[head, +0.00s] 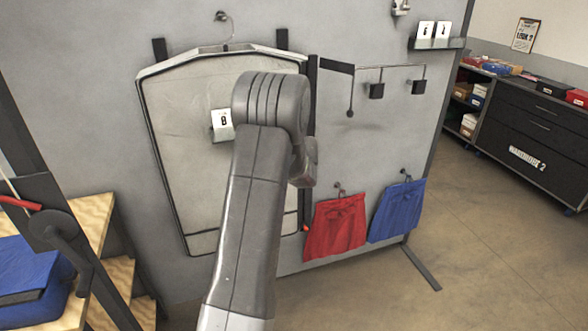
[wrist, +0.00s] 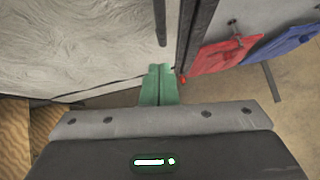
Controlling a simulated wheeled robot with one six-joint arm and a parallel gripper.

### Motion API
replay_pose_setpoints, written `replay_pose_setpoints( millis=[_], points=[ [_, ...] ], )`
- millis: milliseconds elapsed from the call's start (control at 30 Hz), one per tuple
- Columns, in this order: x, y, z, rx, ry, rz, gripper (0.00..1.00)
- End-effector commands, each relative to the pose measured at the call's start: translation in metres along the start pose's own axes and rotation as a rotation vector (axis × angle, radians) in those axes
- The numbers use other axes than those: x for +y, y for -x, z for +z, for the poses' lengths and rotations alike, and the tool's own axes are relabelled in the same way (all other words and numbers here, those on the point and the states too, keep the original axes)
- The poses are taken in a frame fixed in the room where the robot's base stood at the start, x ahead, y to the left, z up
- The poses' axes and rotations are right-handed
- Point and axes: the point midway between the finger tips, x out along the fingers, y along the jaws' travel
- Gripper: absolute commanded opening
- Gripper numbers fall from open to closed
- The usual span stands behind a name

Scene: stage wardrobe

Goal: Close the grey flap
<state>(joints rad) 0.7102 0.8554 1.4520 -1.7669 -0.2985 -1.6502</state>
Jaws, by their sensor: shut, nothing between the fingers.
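A pale grey garment bag (head: 185,115) with a black border hangs on a hanger against the grey wall in the head view. Its pale surface fills the upper left of the wrist view (wrist: 75,45). A dark upright strip (head: 312,95) runs along its right side, with a small orange-red tip at the bottom; I cannot tell whether this is the grey flap's edge. My arm covers the bag's middle and right. My gripper (wrist: 158,75) shows green fingers, shut and empty, near the bag's lower right edge. I cannot tell whether it touches anything. The head view hides the fingers.
Red shorts (head: 335,227) and blue shorts (head: 398,210) hang on hooks right of the bag. A black rail (head: 390,67) with dark blocks is above them. A wooden shelf unit (head: 95,215) stands at left. A dark cabinet (head: 535,125) is far right, with open floor before it.

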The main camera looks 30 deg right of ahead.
Motion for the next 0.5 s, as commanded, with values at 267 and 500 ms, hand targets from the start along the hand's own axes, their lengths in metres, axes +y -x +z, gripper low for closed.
replay_pose_setpoints(
  millis=[267, 500],
  points=[
    [0.0, 0.044, 0.0, 0.0, -0.002, -0.001, 0.0],
    [0.0, 0.072, -0.001, 0.001, -0.002, -0.001, 0.0]
  ],
)
